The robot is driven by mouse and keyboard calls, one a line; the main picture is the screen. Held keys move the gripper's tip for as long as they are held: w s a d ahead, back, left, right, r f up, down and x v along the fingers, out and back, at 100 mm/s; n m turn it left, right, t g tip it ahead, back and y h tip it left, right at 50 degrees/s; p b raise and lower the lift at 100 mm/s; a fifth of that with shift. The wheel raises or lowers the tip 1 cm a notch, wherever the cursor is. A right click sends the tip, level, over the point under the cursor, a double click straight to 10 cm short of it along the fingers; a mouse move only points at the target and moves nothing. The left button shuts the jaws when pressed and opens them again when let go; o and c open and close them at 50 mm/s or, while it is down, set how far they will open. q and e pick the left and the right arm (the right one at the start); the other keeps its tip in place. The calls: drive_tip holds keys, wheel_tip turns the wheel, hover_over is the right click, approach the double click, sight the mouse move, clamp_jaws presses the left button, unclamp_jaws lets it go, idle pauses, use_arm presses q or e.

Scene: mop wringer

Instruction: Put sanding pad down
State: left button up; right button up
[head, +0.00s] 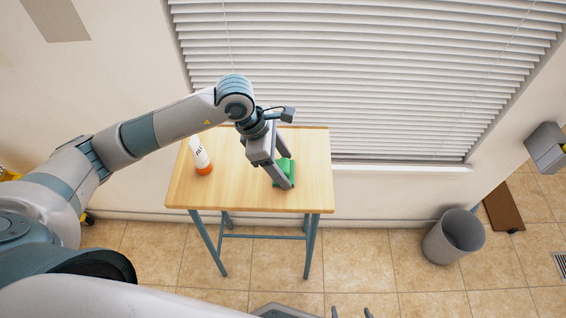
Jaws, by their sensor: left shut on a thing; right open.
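The green sanding pad (286,167) is between the fingers of my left gripper (284,178), over the right part of the wooden table (235,190). My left gripper is shut on it and points down. The fingers hide part of the pad. I cannot tell whether the pad touches the tabletop or is held just above it. My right gripper (350,312) shows only as fingertips at the bottom edge of the head view. They are apart, with nothing seen between them.
A white and orange bottle (201,157) stands on the table's left side. The front middle of the tabletop is clear. A grey bin (454,238) and a brown board (503,208) are on the tiled floor at right. Window blinds (370,80) hang behind the table.

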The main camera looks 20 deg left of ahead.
drive_tip(key=shift+f, duration=0.1)
use_arm(q)
drive_tip(key=o, duration=0.7)
drive_tip(key=shift+f, duration=0.1)
drive_tip(key=o, duration=0.4)
use_arm(e)
drive_tip(key=shift+d, duration=0.15)
drive_tip(key=shift+r, duration=0.2)
use_arm(q)
drive_tip(key=shift+a, duration=0.1)
drive_tip(key=s+b+v, duration=0.1)
drive_tip(key=b+v, duration=0.2)
drive_tip(key=v, duration=1.4)
drive_tip(key=shift+b, duration=0.4)
use_arm(e)
drive_tip(key=shift+s+d+f+g+h, duration=0.25)
drive_tip(key=shift+s+d+f+g, duration=0.45)
drive_tip(key=shift+d+f, duration=0.2)
drive_tip(key=shift+s+d+f+g+h, duration=0.25)
drive_tip(key=shift+s+d+f+g, duration=0.3)
drive_tip(key=shift+d+f+g, duration=0.3)
drive_tip(key=shift+a, duration=0.1)
